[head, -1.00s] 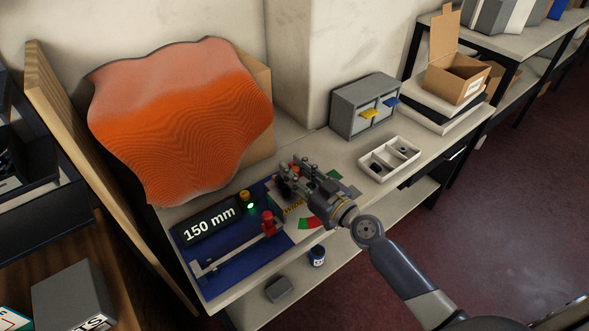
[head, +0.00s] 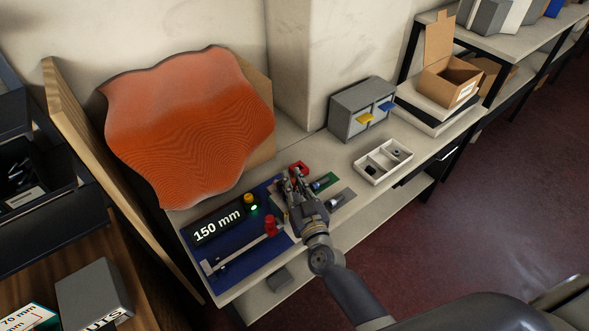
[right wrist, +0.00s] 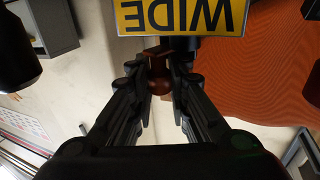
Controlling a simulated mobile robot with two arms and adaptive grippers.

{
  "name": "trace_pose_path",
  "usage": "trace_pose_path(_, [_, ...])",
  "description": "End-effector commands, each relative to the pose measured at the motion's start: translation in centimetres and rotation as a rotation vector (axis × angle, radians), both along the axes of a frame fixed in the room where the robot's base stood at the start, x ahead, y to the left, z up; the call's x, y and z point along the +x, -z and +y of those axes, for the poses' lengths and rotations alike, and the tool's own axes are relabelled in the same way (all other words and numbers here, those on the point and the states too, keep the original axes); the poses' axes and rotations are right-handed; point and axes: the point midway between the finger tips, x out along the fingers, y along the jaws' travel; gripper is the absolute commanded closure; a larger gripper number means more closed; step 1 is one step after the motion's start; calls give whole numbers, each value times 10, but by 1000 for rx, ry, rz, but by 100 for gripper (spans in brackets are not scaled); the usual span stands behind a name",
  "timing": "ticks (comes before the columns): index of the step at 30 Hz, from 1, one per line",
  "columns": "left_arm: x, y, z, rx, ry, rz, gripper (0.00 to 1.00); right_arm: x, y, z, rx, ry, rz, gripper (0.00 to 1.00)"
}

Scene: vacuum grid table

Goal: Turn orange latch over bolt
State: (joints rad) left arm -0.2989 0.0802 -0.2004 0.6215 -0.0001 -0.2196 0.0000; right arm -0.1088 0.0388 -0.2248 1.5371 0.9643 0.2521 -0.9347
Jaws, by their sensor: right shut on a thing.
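My right gripper (head: 293,183) reaches over the bench beside the blue base plate. In the right wrist view, its fingers (right wrist: 160,82) are closed around a reddish-brown part (right wrist: 159,72). A yellow plate marked WIDE (right wrist: 180,16) shows just beyond the fingertips, upside down. In the head view, a red piece (head: 299,168) shows just past the fingertips. I cannot tell whether the held part is the orange latch. The bolt cannot be made out; the gripper hides part of this area. My left gripper is not in view.
A 150 mm display (head: 218,225) and a red-knobbed slide (head: 270,226) lie left of the gripper. A wavy orange panel (head: 190,125) leans behind. A grey cabinet (head: 348,112) with yellow and blue handles and a white tray (head: 372,172) stand right.

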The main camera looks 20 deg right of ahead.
Motion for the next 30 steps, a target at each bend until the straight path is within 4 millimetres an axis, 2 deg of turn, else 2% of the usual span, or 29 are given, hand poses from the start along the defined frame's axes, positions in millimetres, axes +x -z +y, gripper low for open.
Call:
trace_pose_path(1, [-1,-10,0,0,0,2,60,-1,-3,2,5,28,5,100])
trace_pose_path(5, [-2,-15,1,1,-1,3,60,-3,-1,4,3,82,4,100])
trace_pose_path(18, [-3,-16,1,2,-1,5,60,-5,1,6,-1,106,2,100])
trace_pose_path(19, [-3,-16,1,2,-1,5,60,-5,1,6,-1,106,2,77])
trace_pose_path(21, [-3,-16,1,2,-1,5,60,-5,1,6,-1,106,2,62])
trace_pose_path(30, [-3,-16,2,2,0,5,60,-5,0,5,-1,107,1,62])
